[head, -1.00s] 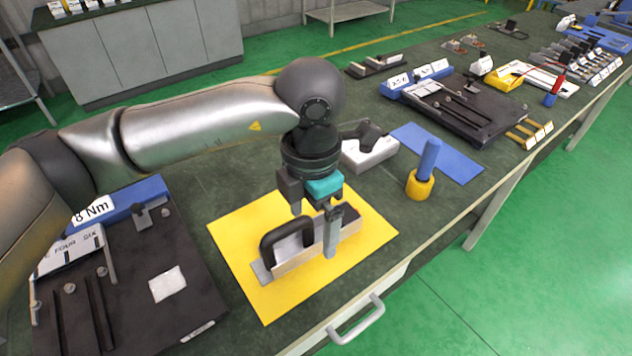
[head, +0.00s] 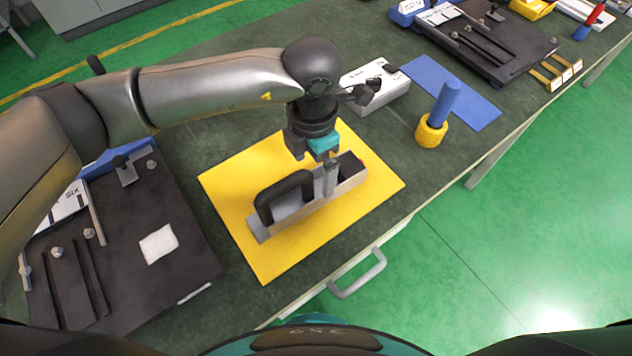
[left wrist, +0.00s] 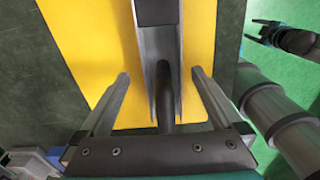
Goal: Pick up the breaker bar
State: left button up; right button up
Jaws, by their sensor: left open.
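A metal channel-shaped tool with a black loop handle (head: 285,197) lies on a yellow mat (head: 225,185); I take it as the breaker bar, but cannot be sure. Its far end is dark with a little red. My left gripper (head: 315,165) points down over the tool, right of the handle. In the left wrist view, its two fingers (left wrist: 163,82) are open and wide apart. The metal channel (left wrist: 145,55) and a dark rod-like part stand between them, with gaps on both sides. A dark pronged shape at the upper right may be my right gripper (left wrist: 280,36); its jaws are unclear.
A white box (head: 378,92) and a blue mat (head: 465,95) lie behind. A black fixture board (head: 120,240) is at left. The table's front edge and a drawer handle (head: 360,275) are near.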

aim_at(316, 193)
pick_arm(q)
jog(key=shift+d+f, duration=0.2)
jog(key=shift+f, duration=2.5)
jog(key=shift+r, duration=0.1)
grip_shut()
